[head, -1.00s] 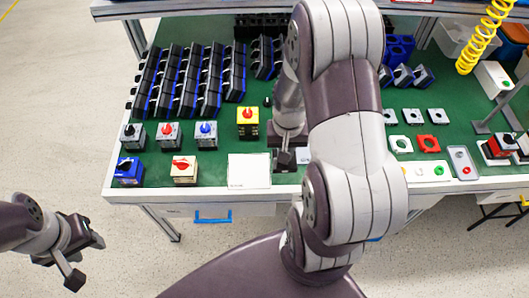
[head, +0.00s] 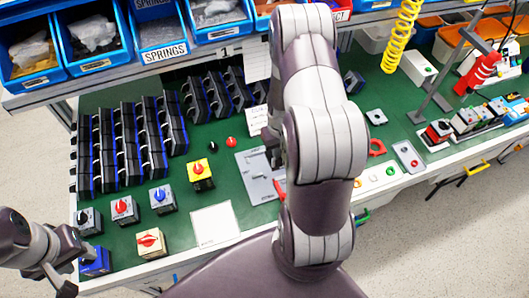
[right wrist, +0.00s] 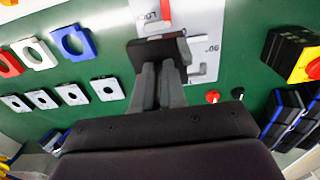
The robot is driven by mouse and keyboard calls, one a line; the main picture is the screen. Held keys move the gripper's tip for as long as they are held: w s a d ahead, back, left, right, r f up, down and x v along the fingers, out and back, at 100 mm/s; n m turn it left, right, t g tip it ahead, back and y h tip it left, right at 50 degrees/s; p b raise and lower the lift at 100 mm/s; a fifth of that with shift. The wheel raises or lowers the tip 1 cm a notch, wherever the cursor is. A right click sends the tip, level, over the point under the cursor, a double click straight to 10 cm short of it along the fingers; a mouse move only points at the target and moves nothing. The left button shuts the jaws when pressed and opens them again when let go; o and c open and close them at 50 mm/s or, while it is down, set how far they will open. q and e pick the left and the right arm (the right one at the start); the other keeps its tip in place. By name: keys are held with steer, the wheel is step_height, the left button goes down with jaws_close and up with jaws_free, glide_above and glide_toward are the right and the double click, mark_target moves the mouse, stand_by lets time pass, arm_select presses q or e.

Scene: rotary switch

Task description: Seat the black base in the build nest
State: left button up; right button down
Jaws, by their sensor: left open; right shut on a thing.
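My right gripper (right wrist: 160,78) is shut on the black base (right wrist: 150,50), a dark block across its fingertips in the right wrist view. It is over or close to a grey plate (right wrist: 205,25) with "LOCK" and "90" markings; I cannot tell whether they touch. In the head view the grey plate (head: 250,168) lies on the green mat, with a red lever (head: 279,188) at its edge. My right arm hides part of the plate, the held base and any nest under it. My left gripper (head: 66,284) is open and empty at the lower left, off the bench front.
Several black-and-blue switch blocks (head: 125,140) stand in rows at the left. Switches with coloured knobs, including a yellow one (head: 200,174), stand before them. A white card (head: 213,224) lies at the front. Blue bins (head: 95,38) hang above. Small plates (right wrist: 72,94) lie beside the grey plate.

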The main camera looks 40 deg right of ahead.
steer(key=w+f, duration=0.1)
steer(key=w, duration=0.1)
steer(key=w+a+f, duration=0.1)
steer(key=w, duration=0.1)
steer(key=w+f, duration=0.2)
steer(key=shift+a+p, duration=0.3)
steer(key=shift+p, duration=0.05)
steer(key=f, duration=0.2)
steer(key=f+p, duration=0.1)
steer(key=shift+a+f, duration=0.1)
steer(key=shift+a, duration=0.15)
steer(key=shift+f, duration=0.25)
steer(key=shift+w+d+f, duration=0.1)
steer(key=shift+f, duration=0.05)
steer(key=c, duration=1.2)
jaws_free()
arm_select(q)
steer(key=shift+w+d+r, duration=0.1)
steer(key=shift+w+r, duration=0.1)
steer(key=shift+r, duration=0.3)
steer(key=shift+w+d+r, duration=0.1)
steer(key=shift+w+r, duration=0.05)
steer(key=shift+r, duration=0.3)
